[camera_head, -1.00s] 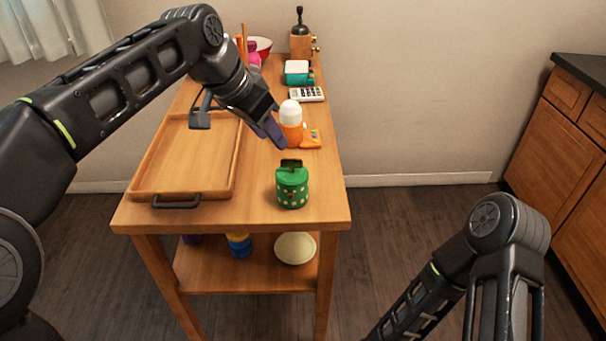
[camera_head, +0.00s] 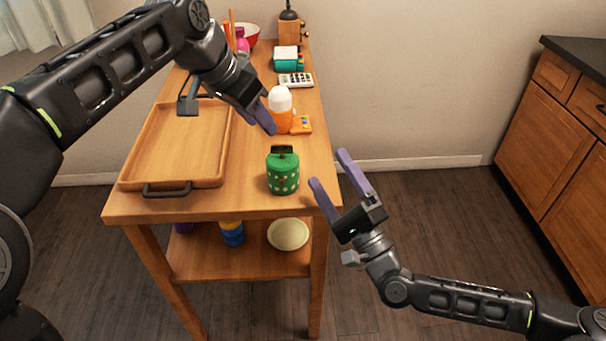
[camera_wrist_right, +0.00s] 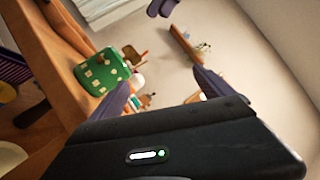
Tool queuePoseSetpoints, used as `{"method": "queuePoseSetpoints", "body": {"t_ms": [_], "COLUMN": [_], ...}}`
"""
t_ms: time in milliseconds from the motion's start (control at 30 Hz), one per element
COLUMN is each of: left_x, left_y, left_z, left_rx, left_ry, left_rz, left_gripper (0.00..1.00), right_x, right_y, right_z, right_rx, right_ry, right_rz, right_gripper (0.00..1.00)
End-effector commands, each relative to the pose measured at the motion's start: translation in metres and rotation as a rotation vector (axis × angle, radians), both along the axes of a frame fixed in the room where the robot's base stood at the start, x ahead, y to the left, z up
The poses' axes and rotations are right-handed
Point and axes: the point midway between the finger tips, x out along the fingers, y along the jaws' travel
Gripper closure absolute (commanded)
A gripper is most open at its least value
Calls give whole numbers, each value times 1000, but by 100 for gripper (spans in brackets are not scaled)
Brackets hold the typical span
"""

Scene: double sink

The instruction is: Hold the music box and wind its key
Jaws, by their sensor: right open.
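The music box (camera_head: 283,174) is a green, white-dotted cylinder standing upright near the front right of the wooden table. Its dark key (camera_head: 283,150) is on top. It also shows in the right wrist view (camera_wrist_right: 101,73), at upper left. My left gripper (camera_head: 268,118) is above and behind the box, pointing down to the right and apart from it; its finger gap is hard to make out. My right gripper (camera_head: 328,171) is open and empty, to the right of the box near the table's edge, with its fingers pointing up and left.
A wooden tray (camera_head: 180,146) with a dark handle lies left of the box. An orange, white-topped bottle (camera_head: 280,108), a calculator (camera_head: 296,80) and a teal box (camera_head: 286,60) stand behind. A pale bowl (camera_head: 288,234) is on the lower shelf. Floor right of the table is clear.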

Motion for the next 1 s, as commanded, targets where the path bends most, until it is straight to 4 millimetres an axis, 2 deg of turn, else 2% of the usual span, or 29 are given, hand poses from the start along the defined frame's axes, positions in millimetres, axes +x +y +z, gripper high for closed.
{"method": "queuePoseSetpoints", "body": {"t_ms": [33, 67, 100, 233, 300, 400, 500, 600, 1000], "left_x": [0, 0, 0, 0, 0, 0, 0, 0, 0], "left_y": [0, 0, 0, 0, 0, 0, 0, 0, 0], "left_z": [0, 0, 0, 0, 0, 0, 0, 0, 0], "left_rx": [0, 0, 0, 0, 0, 0, 0, 0, 0], "left_ry": [0, 0, 0, 0, 0, 0, 0, 0, 0], "left_rz": [0, 0, 0, 0, 0, 0, 0, 0, 0], "left_gripper": [64, 64, 64, 64, 64, 64, 64, 64, 64], "right_x": [6, 7, 10, 26, 34, 43, 48, 50, 52], "right_y": [-11, -12, -3, 38, 48, 53, 53, 53, 56], "right_z": [25, 35, 38, 4, -12, -27, -35, -37, -37], "right_rx": [-168, -279, -442, -969, -1188, -1407, -1525, -1566, -1563], "right_ry": [-185, -290, -394, -604, -705, -817, -881, -905, -903], "right_rz": [-95, -143, -176, -161, -151, -138, -131, -129, -129], "right_gripper": [9, 9, 9, 9, 9, 9, 9, 9, 9]}}
